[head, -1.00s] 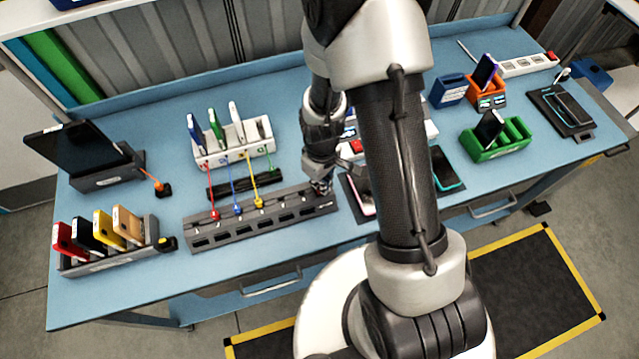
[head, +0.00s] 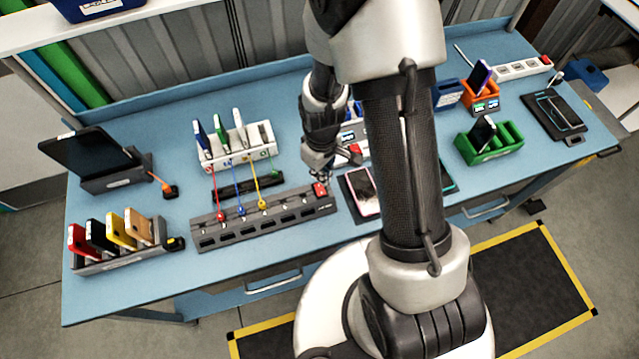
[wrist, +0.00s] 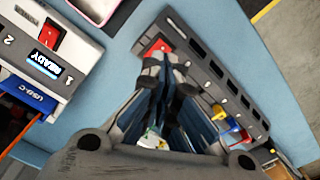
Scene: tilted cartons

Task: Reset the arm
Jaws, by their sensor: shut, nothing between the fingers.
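My gripper (head: 320,170) is above the blue bench, just behind the right end of the long grey slotted rail (head: 222,236). Its fingers look shut with nothing held. In the wrist view my gripper (wrist: 165,75) points toward the rail (wrist: 213,68). A red block (head: 320,189) sits at the rail's right end, close to the fingertips but apart from them in the head view; it also shows in the wrist view (wrist: 157,46). My arm hides part of the bench's middle.
Red, blue and yellow cables run from a white rack (head: 236,157) to the rail. A pink-edged phone (head: 361,190) lies right of the gripper. A grey holder (head: 120,258) with several phones stands front left. A green rack (head: 490,148) and orange stand (head: 479,93) are at right.

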